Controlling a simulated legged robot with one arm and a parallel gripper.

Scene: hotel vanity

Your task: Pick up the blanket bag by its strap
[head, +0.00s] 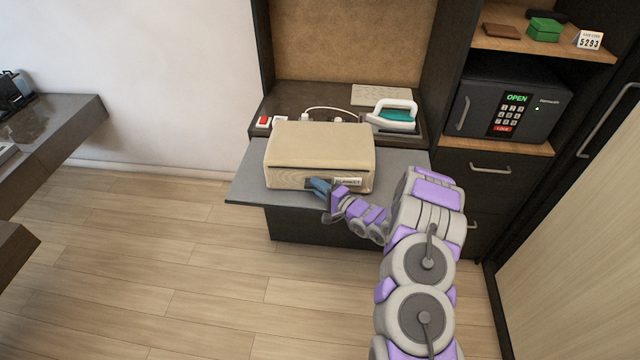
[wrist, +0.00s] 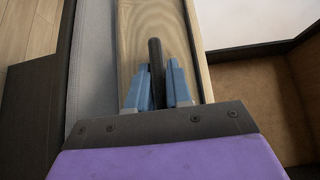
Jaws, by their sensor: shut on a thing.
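The blanket bag (head: 318,150) is a beige box-like bag with a small label on its front. It rests on the grey pull-out board (head: 245,188) in the head view. My gripper (head: 318,186) is at the front face of the bag, left of the label. In the wrist view, the blue fingers of my gripper (wrist: 158,88) are closed on a dark strap (wrist: 155,58) that stands out against the bag's tan face (wrist: 180,20).
An iron (head: 393,115) and a power strip (head: 268,122) lie behind the bag. A dark desk (head: 55,130) is at the far left. The wooden floor (head: 190,260) in front is clear.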

